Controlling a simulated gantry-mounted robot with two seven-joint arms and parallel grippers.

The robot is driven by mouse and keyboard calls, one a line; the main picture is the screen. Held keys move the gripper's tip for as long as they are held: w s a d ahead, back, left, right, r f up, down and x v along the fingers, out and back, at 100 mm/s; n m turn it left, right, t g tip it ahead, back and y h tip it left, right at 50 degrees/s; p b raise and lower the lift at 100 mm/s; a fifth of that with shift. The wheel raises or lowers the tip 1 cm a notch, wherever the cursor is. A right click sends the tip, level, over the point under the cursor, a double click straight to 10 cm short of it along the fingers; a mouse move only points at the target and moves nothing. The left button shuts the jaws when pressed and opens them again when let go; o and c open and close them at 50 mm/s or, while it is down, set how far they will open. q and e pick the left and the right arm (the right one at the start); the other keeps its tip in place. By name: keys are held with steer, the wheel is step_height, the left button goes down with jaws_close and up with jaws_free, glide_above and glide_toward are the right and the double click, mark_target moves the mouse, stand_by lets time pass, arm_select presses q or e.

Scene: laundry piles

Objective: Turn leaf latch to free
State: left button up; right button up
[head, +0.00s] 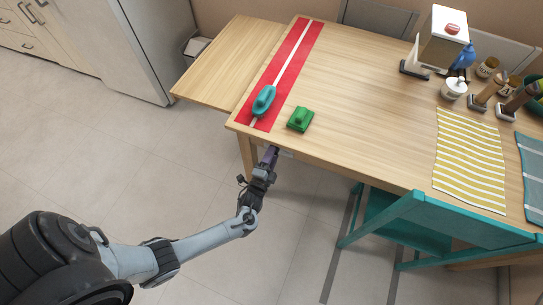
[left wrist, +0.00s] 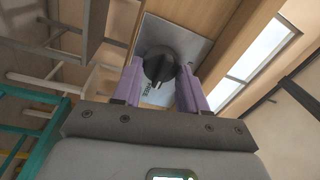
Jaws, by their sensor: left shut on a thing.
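The leaf latch is a black round knob (left wrist: 160,64) on a grey metal plate (left wrist: 187,47) under the wooden table, seen in the left wrist view. Lettering that appears to read FREE is on the plate below the knob, and the knob's narrow end points down toward it. My left gripper (left wrist: 161,75) has its purple fingers on both sides of the knob, shut on it. In the head view my left gripper (head: 270,154) is at the table's front edge, and the knob is hidden there. My right gripper is in neither view.
The wooden table (head: 350,120) has a side leaf (head: 225,60) at its left. A red runner (head: 290,60), a teal object (head: 263,100) and a green object (head: 300,119) lie near the front left corner. A teal chair (head: 410,215) stands at right. Floor at left is clear.

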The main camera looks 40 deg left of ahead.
arm_select(q)
steer(key=o, duration=1.1)
steer(key=shift+c, duration=0.2)
steer(key=r+p+v, duration=0.1)
steer(key=p+v, duration=0.1)
steer(key=v, duration=0.8)
steer(key=shift+s+f, duration=0.4)
steer(key=shift+f, duration=0.1)
steer(key=shift+d, duration=0.1)
